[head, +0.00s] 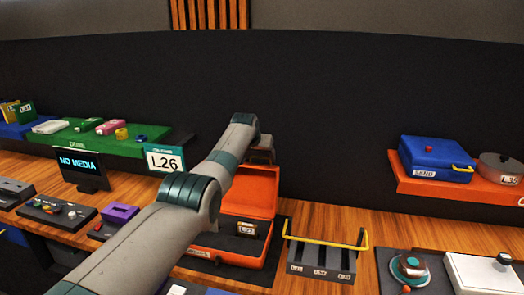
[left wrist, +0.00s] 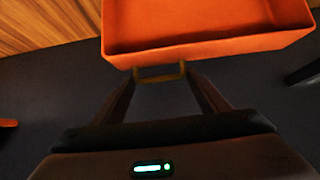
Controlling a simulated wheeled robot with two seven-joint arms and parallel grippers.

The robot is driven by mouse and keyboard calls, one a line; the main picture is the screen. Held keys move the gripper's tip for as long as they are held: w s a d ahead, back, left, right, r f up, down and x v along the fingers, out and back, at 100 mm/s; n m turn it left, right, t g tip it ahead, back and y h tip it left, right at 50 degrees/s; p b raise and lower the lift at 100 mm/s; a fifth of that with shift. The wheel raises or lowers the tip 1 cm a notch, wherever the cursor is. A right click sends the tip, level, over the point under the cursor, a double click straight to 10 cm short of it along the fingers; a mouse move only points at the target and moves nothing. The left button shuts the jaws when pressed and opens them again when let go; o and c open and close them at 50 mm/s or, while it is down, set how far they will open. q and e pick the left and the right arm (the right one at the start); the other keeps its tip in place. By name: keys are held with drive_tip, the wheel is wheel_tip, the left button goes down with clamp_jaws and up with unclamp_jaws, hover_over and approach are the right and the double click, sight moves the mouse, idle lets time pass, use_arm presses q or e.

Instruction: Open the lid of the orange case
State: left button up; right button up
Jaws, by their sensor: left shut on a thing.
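The orange case (head: 215,257) sits on the wooden counter with its lid (head: 255,203) raised, showing the dark inside. A small labelled block (head: 247,228) is inside the case. In the left wrist view the orange lid (left wrist: 205,22) fills the top, with a brownish handle (left wrist: 160,70) on its edge. My left gripper (left wrist: 162,78) is shut on that handle, its two dark fingers at either side. In the head view my left arm crosses in front and covers part of the case; the fingertips are hidden there. My right gripper is not in view.
A black rack with a yellow handle (head: 320,258) stands right of the case. A trackball panel (head: 408,268) is further right. An orange shelf (head: 440,185) holds a blue case (head: 435,157). A small screen (head: 80,167) and an L26 sign (head: 165,160) stand at left.

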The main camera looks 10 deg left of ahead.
use_arm(q)
drive_tip(key=shift+w+r, duration=0.3)
drive_tip(key=shift+r, duration=0.15)
drive_tip(key=shift+s, duration=0.1)
drive_tip(key=o, duration=1.3)
drive_tip(key=shift+d, duration=0.1)
drive_tip(key=shift+s, duration=0.15)
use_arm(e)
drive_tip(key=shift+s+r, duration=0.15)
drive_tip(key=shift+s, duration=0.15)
use_arm(q)
drive_tip(key=shift+f, duration=0.2)
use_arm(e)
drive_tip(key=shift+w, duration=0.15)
use_arm(q)
drive_tip(key=shift+s+r, duration=0.1)
